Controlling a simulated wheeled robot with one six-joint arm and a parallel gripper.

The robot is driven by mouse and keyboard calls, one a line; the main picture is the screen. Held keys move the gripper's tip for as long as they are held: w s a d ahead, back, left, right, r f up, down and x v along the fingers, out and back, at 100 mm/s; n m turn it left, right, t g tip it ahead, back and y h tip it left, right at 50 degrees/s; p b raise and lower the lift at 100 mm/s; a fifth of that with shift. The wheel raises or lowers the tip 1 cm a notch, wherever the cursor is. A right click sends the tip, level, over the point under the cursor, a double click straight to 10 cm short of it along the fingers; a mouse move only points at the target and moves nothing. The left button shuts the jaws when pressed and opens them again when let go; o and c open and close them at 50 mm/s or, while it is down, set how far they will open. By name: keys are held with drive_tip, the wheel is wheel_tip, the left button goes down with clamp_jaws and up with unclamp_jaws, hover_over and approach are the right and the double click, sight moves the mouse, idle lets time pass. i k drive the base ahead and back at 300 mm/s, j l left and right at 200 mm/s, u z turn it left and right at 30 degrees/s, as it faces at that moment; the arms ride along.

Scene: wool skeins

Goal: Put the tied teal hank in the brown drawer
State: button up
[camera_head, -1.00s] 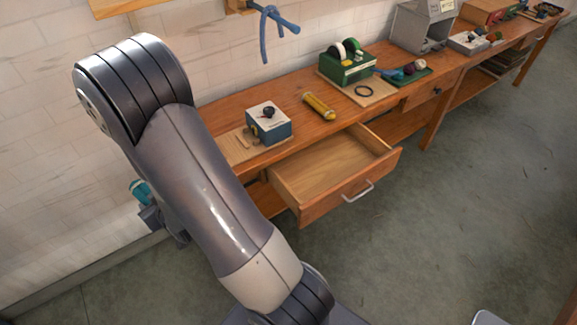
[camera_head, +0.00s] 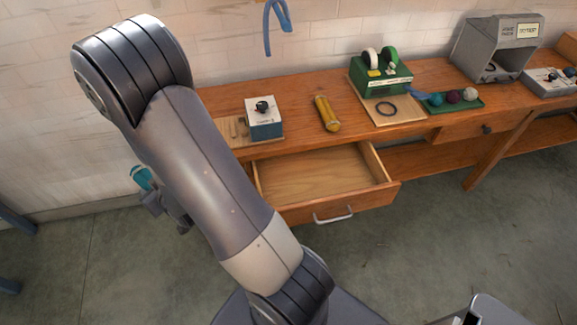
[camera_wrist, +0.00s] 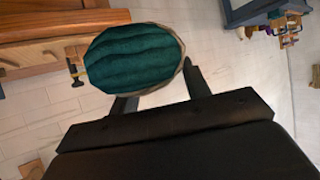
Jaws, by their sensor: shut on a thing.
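The teal hank (camera_head: 142,178) is at the left of the head view, held at my gripper (camera_head: 150,196), which is partly hidden by my arm. In the wrist view the hank (camera_wrist: 133,57) is a dark teal, ribbed bundle with a pale band at its edge, between the fingers of my gripper (camera_wrist: 158,92), which is shut on it. The brown drawer (camera_head: 368,201) under the workbench is pulled open and its visible inside is empty. My gripper is left of the drawer and apart from it, with my arm between them in the picture.
The workbench (camera_head: 300,139) carries a blue-white box (camera_head: 265,122), a yellow tube (camera_head: 327,113), a green tape dispenser (camera_head: 381,76), a green tray (camera_head: 453,105) with coloured balls and a grey bin (camera_head: 497,48). A blue loop (camera_head: 272,25) hangs on the wall. Floor in front is clear.

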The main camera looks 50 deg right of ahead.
sight(313, 195)
drive_tip(key=k+l, duration=0.25)
drive_tip(key=l, duration=0.2)
drive_tip(key=k+l, duration=0.25)
drive_tip(key=l, duration=0.15)
drive_tip(key=k+l, duration=0.25)
drive_tip(key=l, duration=0.2)
drive_tip(key=k+l, duration=0.2)
drive_tip(key=l, duration=0.25)
drive_tip(key=k+l, duration=0.25)
drive_tip(key=l, duration=0.15)
drive_tip(key=k+l, duration=0.25)
drive_tip(key=l, duration=0.2)
drive_tip(key=k+l, duration=0.25)
drive_tip(key=l, duration=0.2)
drive_tip(key=i+j, duration=0.15)
drive_tip(key=i, duration=0.2)
drive_tip(key=i+j, duration=0.15)
drive_tip(key=i, duration=0.25)
